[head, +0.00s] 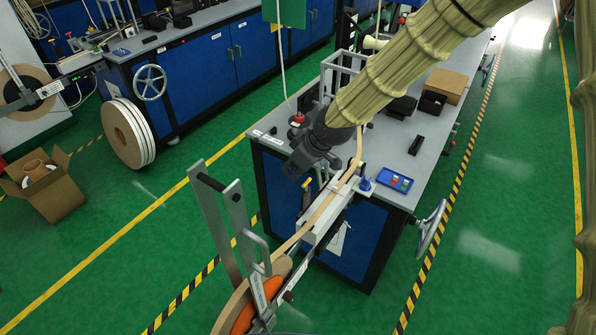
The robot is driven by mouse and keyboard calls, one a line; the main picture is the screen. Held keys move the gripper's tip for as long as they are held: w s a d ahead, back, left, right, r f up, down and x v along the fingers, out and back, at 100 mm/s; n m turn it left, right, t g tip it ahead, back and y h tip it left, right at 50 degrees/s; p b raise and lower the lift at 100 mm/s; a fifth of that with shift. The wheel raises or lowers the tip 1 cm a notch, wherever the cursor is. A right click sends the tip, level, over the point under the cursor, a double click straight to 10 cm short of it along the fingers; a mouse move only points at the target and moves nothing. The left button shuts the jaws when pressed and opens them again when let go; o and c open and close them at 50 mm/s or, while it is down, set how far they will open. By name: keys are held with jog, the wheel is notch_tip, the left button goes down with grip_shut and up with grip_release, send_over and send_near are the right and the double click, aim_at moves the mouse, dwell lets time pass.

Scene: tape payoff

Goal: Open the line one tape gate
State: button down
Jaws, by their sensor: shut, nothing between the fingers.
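My gripper (295,170) is dark and shut with nothing in it. It is at the end of my sleeved arm, over the near left corner of the grey-topped bench. A tan tape (321,207) rises from an orange-centred reel (246,306) at the bottom and runs along a pale guide channel (331,218) onto the bench. The gripper is left of the channel and appears apart from it. A grey metal frame with uprights (240,220) stands by the reel, with a black bar near its top. I cannot tell which part is the gate, or read the labels.
The bench (400,165) carries a blue tray (395,180), dark boxes and a cardboard box (446,84). A handwheel (430,227) sticks out at its right. Another bench (190,45) with a reel payoff (28,88) stands at left. Green floor (140,245) is clear between.

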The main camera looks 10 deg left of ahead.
jog(key=a+b+v, duration=0.1)
jog(key=b+v, duration=0.2)
jog(key=v, duration=0.6)
jog(key=shift+w+r, duration=0.25)
jog(key=shift+w, duration=0.05)
